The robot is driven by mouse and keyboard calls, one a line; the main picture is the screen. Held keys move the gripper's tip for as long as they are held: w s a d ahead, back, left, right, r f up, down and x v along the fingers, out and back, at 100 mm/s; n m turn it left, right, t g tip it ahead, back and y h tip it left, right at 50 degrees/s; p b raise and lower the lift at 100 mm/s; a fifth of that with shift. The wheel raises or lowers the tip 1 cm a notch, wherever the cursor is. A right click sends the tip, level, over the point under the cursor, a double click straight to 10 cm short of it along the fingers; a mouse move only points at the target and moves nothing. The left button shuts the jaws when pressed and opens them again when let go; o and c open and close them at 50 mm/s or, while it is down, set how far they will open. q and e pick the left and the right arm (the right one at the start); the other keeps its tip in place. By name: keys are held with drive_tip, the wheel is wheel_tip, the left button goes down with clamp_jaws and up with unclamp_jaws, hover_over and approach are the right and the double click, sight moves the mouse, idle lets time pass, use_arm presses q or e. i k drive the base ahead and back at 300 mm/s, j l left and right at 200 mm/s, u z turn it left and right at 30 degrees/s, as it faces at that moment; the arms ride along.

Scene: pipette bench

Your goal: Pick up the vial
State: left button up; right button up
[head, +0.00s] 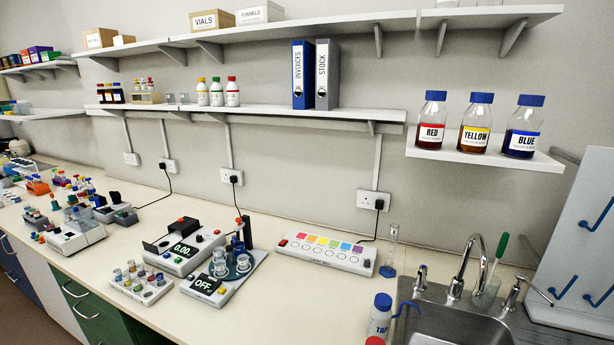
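A white rack (155,297) stands near the bench's front edge at lower left of centre. It holds several small vials (131,266) with coloured caps; which one the task means I cannot tell. To its right is a device with an "OFF" display (204,285) and a round teal platform carrying small clear vessels. Neither of my grippers shows in the head view.
A device reading "0.00" (184,249) stands behind the rack. A panel with coloured squares (327,252), a blue-capped wash bottle (380,318) and the sink (440,325) lie to the right. Shelves (270,113) overhang the back.

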sight(125, 278)
drive_tip(key=u, duration=0.4)
drive_tip(key=j+u, duration=0.15)
drive_tip(key=u, duration=0.3)
drive_tip(key=j+u, duration=0.1)
drive_tip(key=u, duration=0.3)
drive_tip(key=k+j, duration=0.05)
